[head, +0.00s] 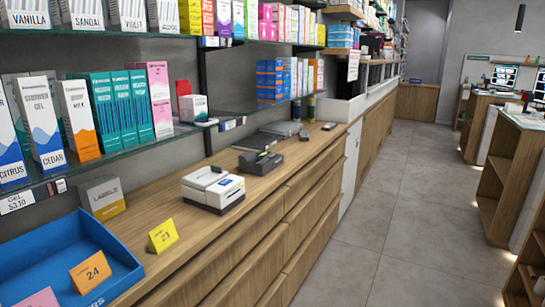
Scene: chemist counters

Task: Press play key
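No key marked play can be made out at this distance. A white device with a dark base and a small blue patch (212,190) sits on the wooden counter, near the middle of the head view. Behind it is a dark grey device with a light top part (260,163); its details are too small to read. My gripper is not in view.
The wooden counter (180,265) runs along the left, with drawers below. A blue tray (60,245), a yellow card (163,236) and a labels box (102,197) stand near. Glass shelves with boxes (122,108) overhang the counter. The grey floor (405,200) to the right is clear.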

